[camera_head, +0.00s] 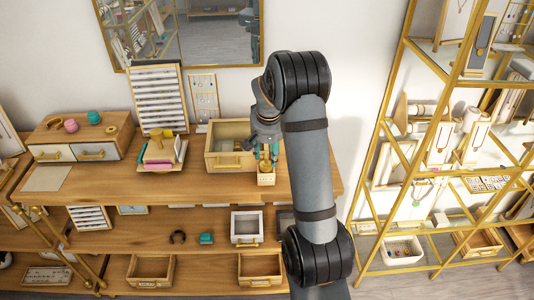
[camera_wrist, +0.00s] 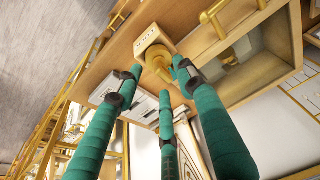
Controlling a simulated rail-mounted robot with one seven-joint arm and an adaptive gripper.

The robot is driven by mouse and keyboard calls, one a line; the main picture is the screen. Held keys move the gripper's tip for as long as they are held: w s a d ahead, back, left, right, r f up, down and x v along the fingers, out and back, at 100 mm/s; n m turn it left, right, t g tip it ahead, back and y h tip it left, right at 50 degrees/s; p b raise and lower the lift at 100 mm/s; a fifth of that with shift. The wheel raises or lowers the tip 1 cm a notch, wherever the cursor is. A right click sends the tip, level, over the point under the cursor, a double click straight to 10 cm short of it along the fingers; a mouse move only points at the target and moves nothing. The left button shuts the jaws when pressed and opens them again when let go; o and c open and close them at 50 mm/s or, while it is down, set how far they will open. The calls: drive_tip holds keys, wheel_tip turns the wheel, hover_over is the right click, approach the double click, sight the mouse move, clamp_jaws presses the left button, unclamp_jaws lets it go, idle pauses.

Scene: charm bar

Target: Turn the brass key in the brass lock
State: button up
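The brass lock is a small pale-gold block (camera_head: 266,179) at the front edge of the upper shelf. It also shows at the top of the wrist view (camera_wrist: 150,37). The rounded brass key (camera_wrist: 157,60) stands out from the block toward the camera. My gripper (camera_head: 266,154) points down just above the block. In the wrist view its teal fingers (camera_wrist: 156,73) are spread around the key. A small gap shows between the left fingertip and the key. The right fingertip is close beside it, and contact there is unclear. The key is mostly hidden in the head view.
An open wooden drawer box (camera_head: 231,163) with a brass handle stands right behind and left of the lock. A brass-framed glass rack (camera_head: 432,190) rises at the right. Free shelf lies left of the lock.

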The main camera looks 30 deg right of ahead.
drive_tip(key=shift+x, duration=0.85)
drive_tip(key=c, duration=0.3)
clamp_jaws()
drive_tip(key=shift+c, duration=1.7)
unclamp_jaws()
clamp_jaws()
